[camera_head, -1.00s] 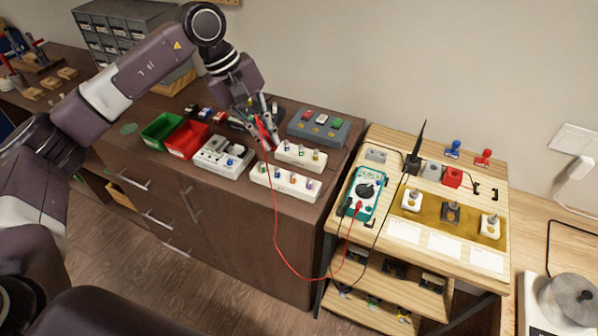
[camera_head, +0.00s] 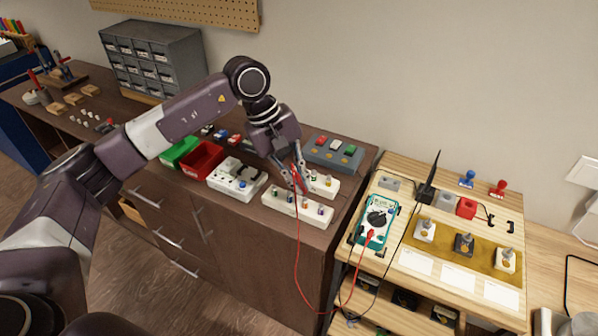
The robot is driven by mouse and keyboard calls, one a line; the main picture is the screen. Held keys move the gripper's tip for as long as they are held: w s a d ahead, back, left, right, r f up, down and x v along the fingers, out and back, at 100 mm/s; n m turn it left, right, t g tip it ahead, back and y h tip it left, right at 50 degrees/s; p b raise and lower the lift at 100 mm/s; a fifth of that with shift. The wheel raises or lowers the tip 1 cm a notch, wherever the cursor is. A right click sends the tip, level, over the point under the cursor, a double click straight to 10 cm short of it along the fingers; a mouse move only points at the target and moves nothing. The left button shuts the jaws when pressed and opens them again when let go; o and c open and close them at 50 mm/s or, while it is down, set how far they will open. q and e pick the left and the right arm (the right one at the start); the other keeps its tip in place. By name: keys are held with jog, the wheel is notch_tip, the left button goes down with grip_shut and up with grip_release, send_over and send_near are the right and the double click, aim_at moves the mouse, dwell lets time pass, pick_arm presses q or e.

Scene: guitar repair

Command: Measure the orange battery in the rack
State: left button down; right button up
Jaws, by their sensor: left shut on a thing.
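My left gripper (camera_head: 293,180) is shut on the red probe (camera_head: 297,172) of the meter, above the white racks. The probe's tip is close to the front rack (camera_head: 282,205); I cannot tell whether it touches anything. The front rack holds several small batteries; one near its middle (camera_head: 305,203) looks orange, but it is too small to be sure. A second white rack (camera_head: 326,190) behind is partly hidden by the gripper. The teal multimeter (camera_head: 377,220) lies on the wooden bench, with the red lead (camera_head: 297,262) hanging in a loop. The black probe (camera_head: 429,178) stands upright behind it. My right gripper is not in view.
Green (camera_head: 181,151) and red (camera_head: 203,160) bins and a white socket block (camera_head: 236,180) stand left of the racks. A grey block with coloured parts (camera_head: 333,153) is behind. A gap separates the brown cabinet from the wooden bench (camera_head: 372,185).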

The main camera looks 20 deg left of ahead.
pick_arm(q)
jog(key=shift+f, duration=0.4)
jog(key=shift+b, duration=0.7)
dwell(0.8)
jog(key=shift+f+b, duration=0.55)
jog(key=shift+b, duration=0.05)
dwell(0.7)
jog(key=shift+b, duration=0.3)
dwell(2.8)
jog(key=shift+r+p, duration=1.25)
jog(key=shift+r, duration=1.75)
